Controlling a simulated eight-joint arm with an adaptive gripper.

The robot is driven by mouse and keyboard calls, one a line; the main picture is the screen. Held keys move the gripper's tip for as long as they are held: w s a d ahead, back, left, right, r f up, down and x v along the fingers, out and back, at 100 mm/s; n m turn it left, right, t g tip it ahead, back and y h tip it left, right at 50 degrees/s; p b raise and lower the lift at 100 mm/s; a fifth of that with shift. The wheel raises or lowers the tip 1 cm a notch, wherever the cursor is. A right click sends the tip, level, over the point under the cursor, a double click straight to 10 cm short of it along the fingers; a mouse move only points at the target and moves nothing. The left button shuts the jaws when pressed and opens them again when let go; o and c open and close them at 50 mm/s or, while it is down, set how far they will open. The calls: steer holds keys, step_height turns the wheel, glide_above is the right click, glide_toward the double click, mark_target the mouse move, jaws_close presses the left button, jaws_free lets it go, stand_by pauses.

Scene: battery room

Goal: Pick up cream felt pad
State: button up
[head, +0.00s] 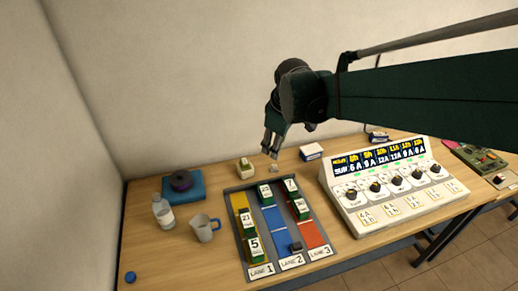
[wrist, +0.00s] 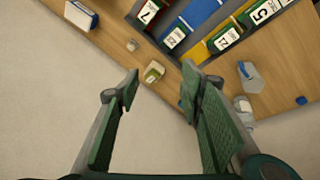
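A small cream block with a green part (head: 245,168), which looks like the cream felt pad, sits on the wooden table behind the lane tray. In the wrist view this cream-and-green block (wrist: 154,72) lies beyond and between my fingertips, touched by neither. My gripper (head: 271,151) hangs above the back of the table, to the right of the block in the head view. In the wrist view my gripper (wrist: 160,84) has its fingers wide apart with nothing between them. A smaller pale item (wrist: 131,45) lies beside the block; I cannot tell what it is.
The lane tray (head: 259,271) holds several green numbered blocks. A white-and-blue box (head: 311,152) and a control console (head: 395,190) stand to the right. A blue pad with a dark disc (head: 182,185), a bottle (head: 162,213) and a grey mug (head: 203,229) are left. The wall is close behind.

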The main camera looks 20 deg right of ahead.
steer(key=w+d+f+n+g+b, duration=0.15)
steer(key=w+d+f+n, duration=0.3)
steer(key=w+f, duration=0.6)
steer(key=n+g, duration=0.2)
steer(key=n, duration=0.3)
glide_above(276, 165)
step_height(276, 165, down, 13)
steer(key=shift+w+f+b, duration=0.15)
steer(key=shift+b, duration=0.15)
steer(key=shift+w+d+f+g, duration=0.1)
steer(key=shift+w+f+g, duration=0.15)
steer(key=shift+f, duration=0.35)
steer(key=shift+s+f, duration=0.1)
steer(key=shift+f, duration=1.2)
steer(key=shift+s+f, duration=0.15)
steer(key=shift+f, duration=2.45)
